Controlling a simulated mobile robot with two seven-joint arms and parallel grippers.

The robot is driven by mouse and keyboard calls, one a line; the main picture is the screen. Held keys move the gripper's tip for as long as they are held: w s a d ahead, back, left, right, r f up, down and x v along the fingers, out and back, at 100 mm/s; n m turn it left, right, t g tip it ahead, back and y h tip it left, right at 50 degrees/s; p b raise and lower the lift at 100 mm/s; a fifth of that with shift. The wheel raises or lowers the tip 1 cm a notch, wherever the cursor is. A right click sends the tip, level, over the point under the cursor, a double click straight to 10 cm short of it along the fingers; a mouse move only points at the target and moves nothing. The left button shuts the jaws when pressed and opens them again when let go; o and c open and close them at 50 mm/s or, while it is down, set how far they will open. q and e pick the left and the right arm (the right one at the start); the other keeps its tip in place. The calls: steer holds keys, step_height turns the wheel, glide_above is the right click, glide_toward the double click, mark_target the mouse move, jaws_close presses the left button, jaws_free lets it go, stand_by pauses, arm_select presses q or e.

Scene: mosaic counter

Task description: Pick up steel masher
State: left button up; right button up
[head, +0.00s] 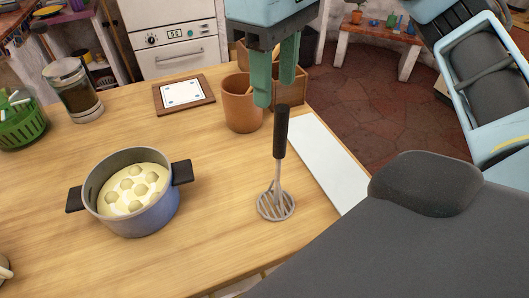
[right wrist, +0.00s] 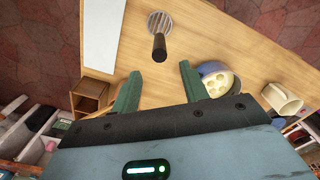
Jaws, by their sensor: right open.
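The steel masher (head: 279,165) has a dark handle and a slotted metal head. It stands upright on the wooden counter (head: 225,225), head down, near the right edge. In the right wrist view the masher's handle (right wrist: 159,47) points toward the camera, beyond the fingertips. My right gripper (head: 275,95) has green fingers and points down above and behind the masher in the head view. It is open, and no object shows between its fingers (right wrist: 158,85) in the right wrist view. My left gripper is not in view.
A blue pot (head: 148,215) with pale round pieces in light liquid stands left of the masher. A terracotta pot (head: 241,112) stands close behind it. A white board (head: 325,160) lies to the right. A glass jar (head: 74,95) and green basket (head: 20,125) stand far left.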

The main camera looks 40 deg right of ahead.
mark_target(282, 125)
steer(key=shift+s+r, duration=0.15)
steer(key=shift+s, duration=0.25)
steer(key=shift+s+f, duration=0.1)
steer(key=shift+f, duration=0.1)
step_height(282, 125, down, 2)
steer(key=shift+f+b, duration=0.15)
steer(key=shift+b, duration=0.25)
steer(key=shift+s+d+f+b, duration=0.1)
steer(key=shift+f+b, duration=0.1)
steer(key=shift+f, duration=0.95)
steer(key=shift+s+d+f+b, duration=0.1)
steer(key=shift+f+b, duration=0.1)
steer(key=shift+f, duration=1.2)
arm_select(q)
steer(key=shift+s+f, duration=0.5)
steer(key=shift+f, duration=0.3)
arm_select(e)
steer(key=shift+a, duration=0.1)
jaws_close()
